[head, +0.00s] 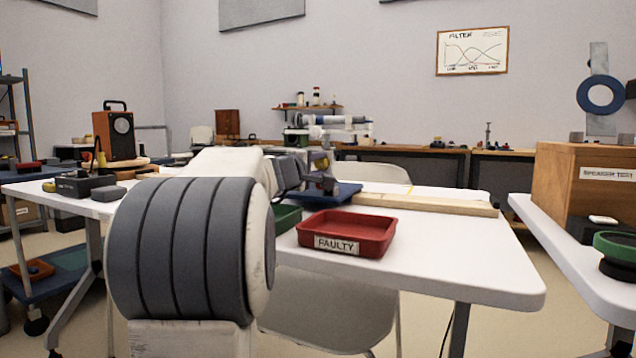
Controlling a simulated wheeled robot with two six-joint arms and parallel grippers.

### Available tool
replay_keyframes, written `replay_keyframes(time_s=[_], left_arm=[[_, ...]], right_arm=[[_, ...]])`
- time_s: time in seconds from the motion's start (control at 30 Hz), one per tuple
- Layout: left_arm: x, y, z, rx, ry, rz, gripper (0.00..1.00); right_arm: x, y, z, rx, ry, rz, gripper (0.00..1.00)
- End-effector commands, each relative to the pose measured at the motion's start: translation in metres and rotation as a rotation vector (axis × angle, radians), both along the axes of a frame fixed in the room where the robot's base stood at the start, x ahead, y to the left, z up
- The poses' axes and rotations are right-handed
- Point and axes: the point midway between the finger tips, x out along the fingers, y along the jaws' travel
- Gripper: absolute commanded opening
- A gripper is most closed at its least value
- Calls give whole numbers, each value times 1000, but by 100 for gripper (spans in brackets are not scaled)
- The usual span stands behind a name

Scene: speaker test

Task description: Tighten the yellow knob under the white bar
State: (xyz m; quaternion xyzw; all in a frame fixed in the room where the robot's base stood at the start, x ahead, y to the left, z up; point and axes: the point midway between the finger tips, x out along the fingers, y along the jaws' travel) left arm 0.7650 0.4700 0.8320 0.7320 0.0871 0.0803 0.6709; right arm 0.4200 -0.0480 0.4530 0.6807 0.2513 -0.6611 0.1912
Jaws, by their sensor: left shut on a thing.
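My left arm comes in from the lower left, and its big grey joint hides part of the table. My left gripper (311,176) is small and partly hidden behind my own arm link. It is shut on the yellow knob (321,162), which shows as a small brassy yellow patch at its fingertips. The white bar (345,119), pale with grey-blue parts, lies level above the knob. Below them is a blue base (338,194) on the white table (450,262). How tight the knob is cannot be told. My right gripper is not in view.
A red tray (346,250) labelled FAULTY stands in front of the blue base, beside a green tray (287,217). A wooden plank (428,204) lies behind. A wooden speaker box (590,195) is at right. The table's front right is clear.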

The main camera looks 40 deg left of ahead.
Motion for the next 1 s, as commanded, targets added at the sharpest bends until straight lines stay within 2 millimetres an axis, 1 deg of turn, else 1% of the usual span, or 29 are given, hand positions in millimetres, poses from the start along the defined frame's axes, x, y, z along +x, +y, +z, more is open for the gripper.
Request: replay_keyframes(time_s=[0.03,0.3,0.83,0.87,0.9,0.93,1.0], left_arm=[[0,0,-5,26,6,1,0],[0,0,-3,117,30,-1,0],[0,0,-2,140,37,-2,0],[0,0,-2,140,37,-2,41],[0,0,-2,140,37,-2,56],[1,0,-2,140,37,-2,67],[0,0,-1,139,36,-2,67]], right_arm=[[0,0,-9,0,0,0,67],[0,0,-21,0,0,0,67],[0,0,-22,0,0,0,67],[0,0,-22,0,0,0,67],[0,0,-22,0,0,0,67],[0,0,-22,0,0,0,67],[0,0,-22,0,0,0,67]])
